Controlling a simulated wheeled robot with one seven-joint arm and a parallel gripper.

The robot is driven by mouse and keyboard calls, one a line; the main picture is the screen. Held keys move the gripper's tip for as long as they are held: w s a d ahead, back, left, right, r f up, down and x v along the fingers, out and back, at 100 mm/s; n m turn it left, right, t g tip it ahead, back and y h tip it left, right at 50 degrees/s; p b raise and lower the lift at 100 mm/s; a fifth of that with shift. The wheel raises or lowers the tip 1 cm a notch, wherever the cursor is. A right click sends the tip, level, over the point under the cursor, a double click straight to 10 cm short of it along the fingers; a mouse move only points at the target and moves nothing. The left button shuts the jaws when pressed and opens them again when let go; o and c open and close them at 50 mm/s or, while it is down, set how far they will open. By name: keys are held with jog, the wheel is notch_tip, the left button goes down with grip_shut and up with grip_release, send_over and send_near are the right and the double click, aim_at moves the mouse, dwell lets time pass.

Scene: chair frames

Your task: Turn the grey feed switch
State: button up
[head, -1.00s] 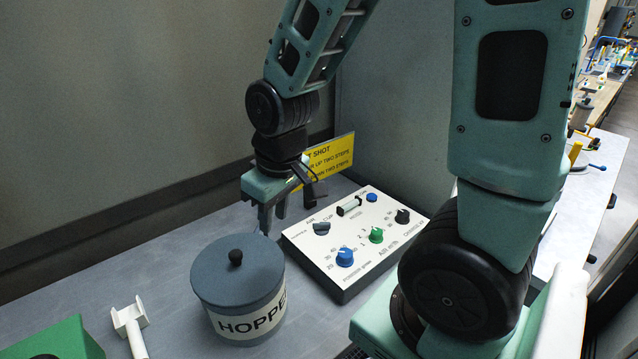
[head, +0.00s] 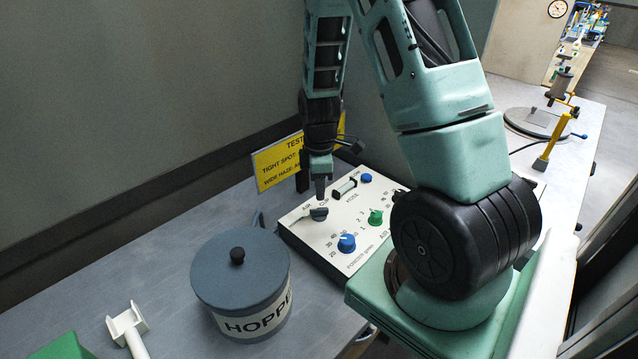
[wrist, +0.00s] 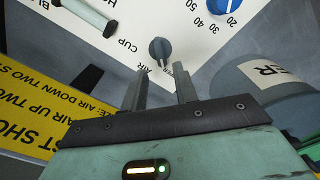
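The grey feed switch (head: 318,213) is a small grey-blue knob near the left corner of the white control panel (head: 302,237). In the wrist view the switch (wrist: 160,48) shows whole, with a narrow end toward my gripper and the labels CUP and AIR close by. My gripper (head: 320,197) points down just above the switch in the head view. In the wrist view my gripper (wrist: 162,71) is open and empty. Its fingertips are spread to either side of the knob's narrow end, and I cannot tell whether they touch it.
A blue knob (head: 346,243) and a green knob (head: 375,217) are on the same panel. A grey lidded HOPPER pot (head: 240,275) stands left of the panel. A yellow sign (head: 275,165) stands behind. A white forked tool (head: 128,325) lies at the front left.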

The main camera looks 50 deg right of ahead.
aim_at(319, 208)
notch_tip(319, 208, down, 7)
jog(key=b, duration=0.5)
jog(key=shift+f, duration=0.1)
jog(key=c, duration=0.6)
jog(key=m, duration=0.4)
jog(key=shift+m, duration=0.3)
jog(key=m, duration=0.5)
jog(key=o, duration=0.8)
jog(key=shift+o, duration=0.2)
jog(key=shift+r, duration=0.2)
notch_tip(319, 208, up, 17)
jog(key=shift+r+b, duration=0.15)
jog(key=shift+b, duration=0.2)
